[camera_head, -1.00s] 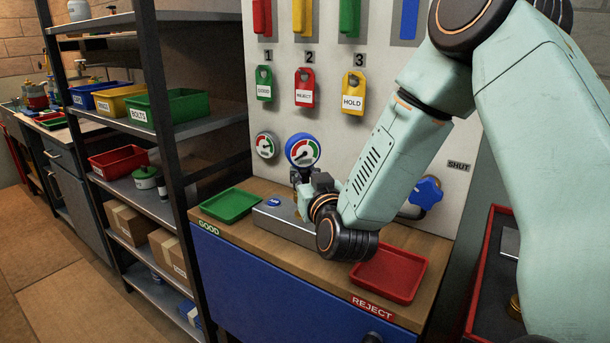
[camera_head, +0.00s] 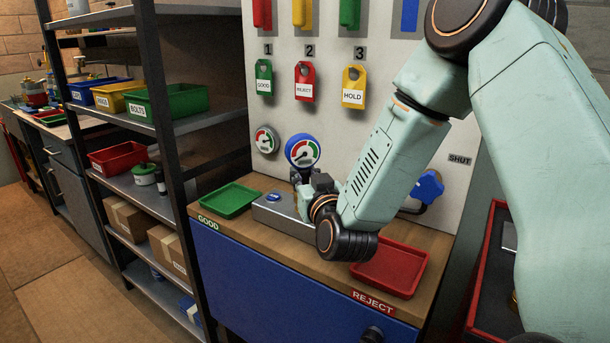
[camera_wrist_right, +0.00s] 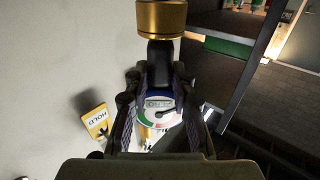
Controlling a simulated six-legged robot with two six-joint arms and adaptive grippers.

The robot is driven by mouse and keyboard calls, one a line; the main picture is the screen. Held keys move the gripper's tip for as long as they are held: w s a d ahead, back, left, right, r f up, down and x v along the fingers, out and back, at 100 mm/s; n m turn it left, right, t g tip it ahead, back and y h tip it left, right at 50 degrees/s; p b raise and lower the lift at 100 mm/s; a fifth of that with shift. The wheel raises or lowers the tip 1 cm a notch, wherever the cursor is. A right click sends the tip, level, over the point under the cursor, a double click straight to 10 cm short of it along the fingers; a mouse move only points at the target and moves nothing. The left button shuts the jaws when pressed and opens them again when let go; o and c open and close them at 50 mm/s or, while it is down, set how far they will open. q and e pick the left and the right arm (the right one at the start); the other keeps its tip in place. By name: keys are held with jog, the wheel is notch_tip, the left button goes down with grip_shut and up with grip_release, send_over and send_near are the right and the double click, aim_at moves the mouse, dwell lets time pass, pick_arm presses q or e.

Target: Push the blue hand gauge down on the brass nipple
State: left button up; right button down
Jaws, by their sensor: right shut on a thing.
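The blue hand gauge (camera_head: 303,151), with a white, red and green dial, stands upright above the metal block (camera_head: 268,208) on the bench. My right gripper (camera_head: 308,186) is at its lower part, shut on it. In the right wrist view the gauge dial (camera_wrist_right: 160,116) shows between the two dark fingers (camera_wrist_right: 152,100). The gripper hides much of the joint, so I cannot tell how far the gauge sits on the nipple. My left gripper is out of view.
A green tray (camera_head: 230,199) lies left of the block and a red tray (camera_head: 420,268) right. A second gauge (camera_head: 266,140) and a blue valve knob (camera_head: 428,186) are on the panel. Tags hang above, including the yellow HOLD tag (camera_head: 354,89). A shelf rack (camera_head: 175,125) stands left.

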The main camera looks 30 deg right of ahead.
jog(key=shift+f+b, duration=0.55)
jog(key=shift+f, duration=0.25)
dwell(0.4)
jog(key=c, duration=1.1)
grip_release()
jog(key=shift+o, duration=0.2)
jog(key=v, duration=0.7)
jog(key=shift+s, duration=0.2)
jog(key=shift+s+a, duration=0.1)
jog(key=shift+a, duration=0.05)
